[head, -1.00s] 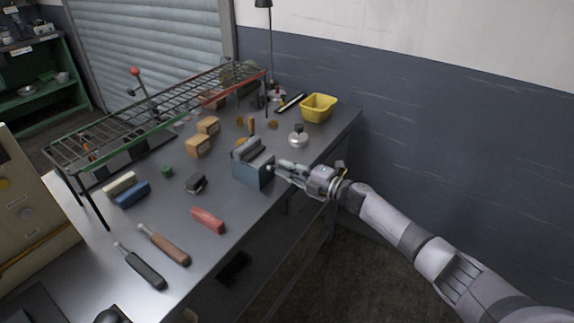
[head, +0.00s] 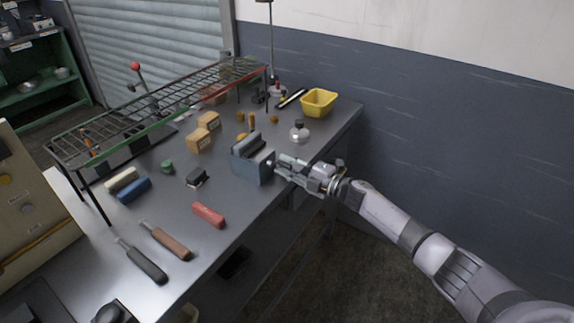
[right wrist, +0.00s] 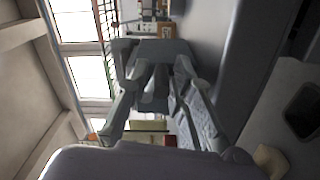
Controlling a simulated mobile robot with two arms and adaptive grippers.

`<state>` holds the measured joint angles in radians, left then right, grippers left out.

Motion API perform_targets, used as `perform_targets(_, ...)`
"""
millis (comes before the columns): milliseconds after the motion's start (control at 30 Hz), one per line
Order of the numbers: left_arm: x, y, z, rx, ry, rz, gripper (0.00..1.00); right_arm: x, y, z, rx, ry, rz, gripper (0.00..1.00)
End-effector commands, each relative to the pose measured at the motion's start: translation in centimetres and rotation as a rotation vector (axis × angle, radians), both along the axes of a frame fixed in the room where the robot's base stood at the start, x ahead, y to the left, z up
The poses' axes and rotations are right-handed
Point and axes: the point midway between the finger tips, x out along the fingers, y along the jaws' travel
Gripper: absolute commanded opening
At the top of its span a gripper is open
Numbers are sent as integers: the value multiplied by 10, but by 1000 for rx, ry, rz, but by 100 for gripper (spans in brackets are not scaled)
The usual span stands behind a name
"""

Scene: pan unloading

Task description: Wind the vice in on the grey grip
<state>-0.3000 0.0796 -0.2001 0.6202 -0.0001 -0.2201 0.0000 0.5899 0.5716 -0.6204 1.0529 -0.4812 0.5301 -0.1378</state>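The blue-grey vice (head: 252,168) stands at the right front edge of the workbench. A grey block, which looks like the grey grip (head: 247,144), sits upright in its top between the jaws. My right gripper (head: 277,165) is at the right side of the vice, fingers pointing at it. In the right wrist view the fingers (right wrist: 155,82) are spread around darker grey parts in front of the vice body (right wrist: 160,48). The vice handle is mostly hidden by the fingers, and I cannot tell whether they clamp it. My left gripper is out of view.
A red grip (head: 209,215), a black block (head: 197,178) and a blue grip (head: 134,190) lie left of the vice. Two handled tools lie in front. A wire rack (head: 165,105) spans the back. A flask (head: 299,132) and yellow bin (head: 319,101) stand behind.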

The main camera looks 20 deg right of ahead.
Motion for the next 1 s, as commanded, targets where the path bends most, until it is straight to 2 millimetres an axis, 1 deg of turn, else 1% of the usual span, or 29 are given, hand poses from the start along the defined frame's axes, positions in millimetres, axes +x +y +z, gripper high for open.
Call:
perform_targets(33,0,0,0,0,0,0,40,0,0,-2,-1,2,-1,29)
perform_targets(100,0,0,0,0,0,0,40,0,0,-1,-1,1,-1,32)
perform_targets(367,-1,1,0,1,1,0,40,0,0,0,1,-1,0,32)
perform_targets(467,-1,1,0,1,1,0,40,-5,-4,0,0,0,0,32)
perform_targets(567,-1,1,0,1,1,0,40,-16,-13,-1,-2,1,-2,32)
perform_targets(800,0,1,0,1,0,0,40,-57,-45,-2,-2,2,0,32)
perform_targets(1000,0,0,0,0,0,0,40,-83,-66,-2,0,4,0,32)
